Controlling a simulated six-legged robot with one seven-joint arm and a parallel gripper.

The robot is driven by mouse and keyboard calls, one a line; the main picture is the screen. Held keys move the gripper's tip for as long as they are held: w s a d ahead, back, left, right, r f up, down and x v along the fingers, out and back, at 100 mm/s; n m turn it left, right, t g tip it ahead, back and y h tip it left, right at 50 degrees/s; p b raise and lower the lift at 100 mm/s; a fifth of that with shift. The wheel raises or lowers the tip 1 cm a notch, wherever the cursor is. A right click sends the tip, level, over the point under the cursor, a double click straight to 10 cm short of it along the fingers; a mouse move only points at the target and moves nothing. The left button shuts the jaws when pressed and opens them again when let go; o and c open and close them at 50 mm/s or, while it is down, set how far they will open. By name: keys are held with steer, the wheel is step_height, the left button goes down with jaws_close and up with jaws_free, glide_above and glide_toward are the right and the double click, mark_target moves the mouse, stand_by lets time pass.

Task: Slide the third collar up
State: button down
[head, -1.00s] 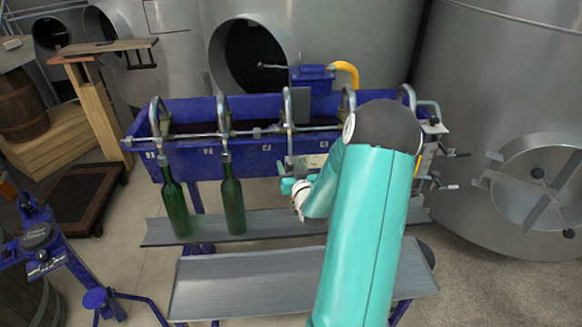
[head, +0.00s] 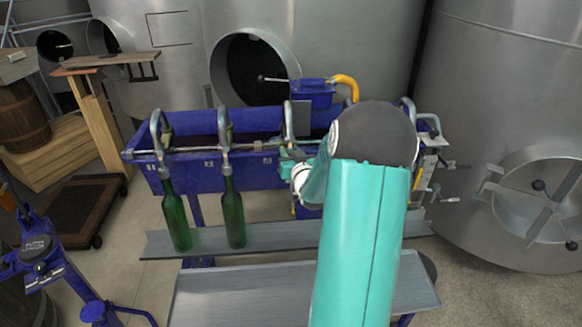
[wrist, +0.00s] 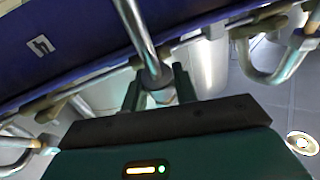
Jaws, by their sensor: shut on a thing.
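The third spout (head: 288,118), counted from the left, is a bent metal tube on the blue filler trough (head: 262,175). In the wrist view the third spout (wrist: 142,40) runs down between the two fingers of my gripper (wrist: 158,92). My gripper is shut on the collar (wrist: 160,97) around its end. In the head view my gripper (head: 291,160) is at the trough's front, near the rail, and hides this collar. Green bottles stand under the first and second spouts, one left (head: 176,215) and one right (head: 233,215). No bottle shows under the third spout.
A grey shelf (head: 290,236) runs below the spouts, with a lower grey shelf (head: 250,290) in front. My arm covers the trough's right part. Large steel tanks (head: 500,90) stand behind and right. A blue stand (head: 45,265) is at left.

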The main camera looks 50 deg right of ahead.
steer(key=shift+d+r, duration=0.1)
steer(key=shift+r, duration=0.2)
steer(key=c, duration=1.1)
jaws_free()
steer(key=shift+w, duration=0.1)
steer(key=shift+f, duration=0.1)
steer(key=v, duration=1.4)
steer(key=shift+w, duration=0.1)
